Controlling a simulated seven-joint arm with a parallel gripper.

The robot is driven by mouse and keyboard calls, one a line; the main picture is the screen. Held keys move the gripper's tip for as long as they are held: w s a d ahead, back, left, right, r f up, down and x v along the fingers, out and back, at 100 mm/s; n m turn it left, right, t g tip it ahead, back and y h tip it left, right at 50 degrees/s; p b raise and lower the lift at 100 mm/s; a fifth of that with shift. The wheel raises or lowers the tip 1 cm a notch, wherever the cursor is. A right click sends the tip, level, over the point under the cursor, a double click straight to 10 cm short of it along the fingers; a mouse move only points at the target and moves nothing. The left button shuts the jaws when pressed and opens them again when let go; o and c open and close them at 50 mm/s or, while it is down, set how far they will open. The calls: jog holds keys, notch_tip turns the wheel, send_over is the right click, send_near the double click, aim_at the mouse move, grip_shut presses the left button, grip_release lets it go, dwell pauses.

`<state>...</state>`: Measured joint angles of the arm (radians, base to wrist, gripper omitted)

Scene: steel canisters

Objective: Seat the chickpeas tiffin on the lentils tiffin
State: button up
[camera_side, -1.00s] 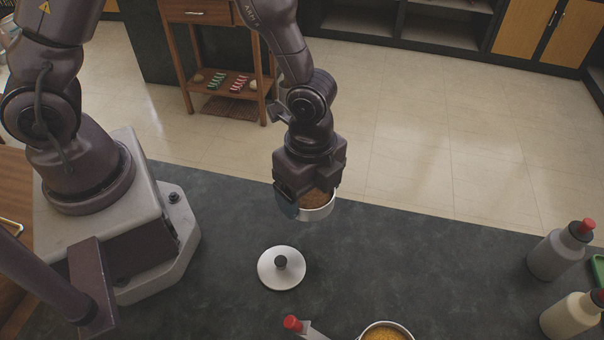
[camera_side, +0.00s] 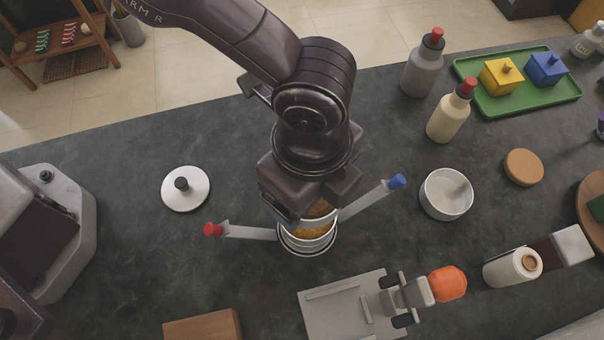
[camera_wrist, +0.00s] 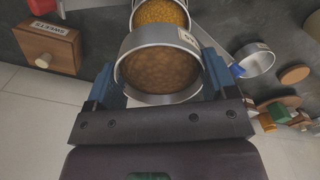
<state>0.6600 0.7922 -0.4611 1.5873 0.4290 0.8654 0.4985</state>
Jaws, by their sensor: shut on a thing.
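My gripper (camera_side: 312,204) is shut on the chickpeas tiffin, a round steel tin with brownish contents. In the wrist view the chickpeas tiffin (camera_wrist: 158,70) sits between the two blue fingers, its rim facing the camera. The lentils tiffin (camera_side: 308,249), an open steel tin with yellow-orange contents, stands on the counter under and just in front of my gripper. It also shows beyond the held tin in the wrist view (camera_wrist: 160,12). The two tins overlap in both views; I cannot tell whether they touch. My gripper hides part of the held tin.
A red-tipped arm (camera_side: 245,232) and a blue-tipped arm (camera_side: 365,202) flank the lentils tiffin closely. A white lid (camera_side: 185,188) lies left on the dark counter. An empty white bowl (camera_side: 446,194) and bottles (camera_side: 450,112) stand right. A grey device (camera_side: 350,308) is in front.

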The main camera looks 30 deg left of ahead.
jog(key=shift+f, duration=2.35)
jog(key=shift+f, duration=0.6)
jog(key=o, duration=0.9)
jog(key=shift+r, duration=3)
